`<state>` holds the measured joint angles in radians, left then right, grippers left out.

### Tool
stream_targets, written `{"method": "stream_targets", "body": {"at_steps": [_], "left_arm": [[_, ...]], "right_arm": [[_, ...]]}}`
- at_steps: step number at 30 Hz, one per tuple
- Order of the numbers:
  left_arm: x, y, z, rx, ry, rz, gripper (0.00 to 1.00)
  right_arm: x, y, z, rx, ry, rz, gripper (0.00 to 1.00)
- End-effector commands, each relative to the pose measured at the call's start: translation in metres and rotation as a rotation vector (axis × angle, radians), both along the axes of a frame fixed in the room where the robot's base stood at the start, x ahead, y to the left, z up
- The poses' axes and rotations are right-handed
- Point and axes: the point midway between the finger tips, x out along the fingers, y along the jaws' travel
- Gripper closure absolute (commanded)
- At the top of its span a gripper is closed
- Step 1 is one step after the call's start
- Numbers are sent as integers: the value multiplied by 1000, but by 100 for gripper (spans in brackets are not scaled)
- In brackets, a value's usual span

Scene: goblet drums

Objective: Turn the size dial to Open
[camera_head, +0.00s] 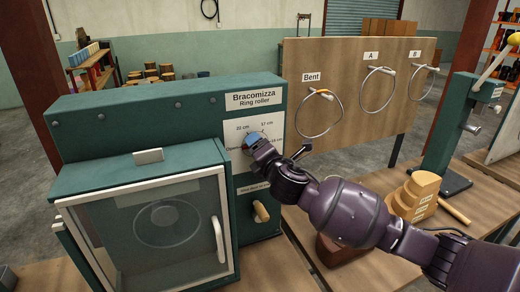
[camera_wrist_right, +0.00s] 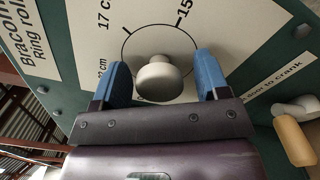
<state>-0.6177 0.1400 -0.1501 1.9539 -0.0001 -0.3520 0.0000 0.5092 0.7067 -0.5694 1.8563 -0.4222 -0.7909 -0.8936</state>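The size dial is a pale round knob (camera_wrist_right: 162,80) on a white plate (camera_head: 270,125) on the front of the green ring roller (camera_head: 95,120). The plate carries cm marks and the word Open at its lower left in the head view, partly covered. My right gripper (camera_head: 253,139) is at the dial. In the right wrist view its blue fingertips stand on either side of the knob, with a gap on each side. The gripper is open. Which mark the knob points to cannot be made out. My left gripper is not in view.
Below the dial is a crank with a wooden handle (camera_head: 261,211). A glazed door (camera_head: 155,235) with a pale handle (camera_head: 218,239) stands to its left. A wooden board with hanging rings (camera_head: 350,90) stands behind my arm. Stacked wooden blocks (camera_head: 415,195) sit on the bench at right.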

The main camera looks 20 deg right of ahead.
Motion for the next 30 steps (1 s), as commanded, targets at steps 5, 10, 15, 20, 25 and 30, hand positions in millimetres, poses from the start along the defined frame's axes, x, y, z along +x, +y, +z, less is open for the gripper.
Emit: {"method": "stream_targets", "body": {"at_steps": [5,10,15,20,25,30], "left_arm": [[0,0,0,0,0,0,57],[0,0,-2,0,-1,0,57],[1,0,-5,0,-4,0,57],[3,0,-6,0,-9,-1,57],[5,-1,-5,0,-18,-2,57],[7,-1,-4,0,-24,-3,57]], "right_arm": [[-1,0,0,1,-1,1,32],[-11,-1,-1,1,0,1,32],[-37,-1,-1,1,-1,3,32],[-66,-2,-1,0,1,1,32],[-90,-3,-1,1,0,0,32],[-104,-4,0,0,0,0,32]]}}
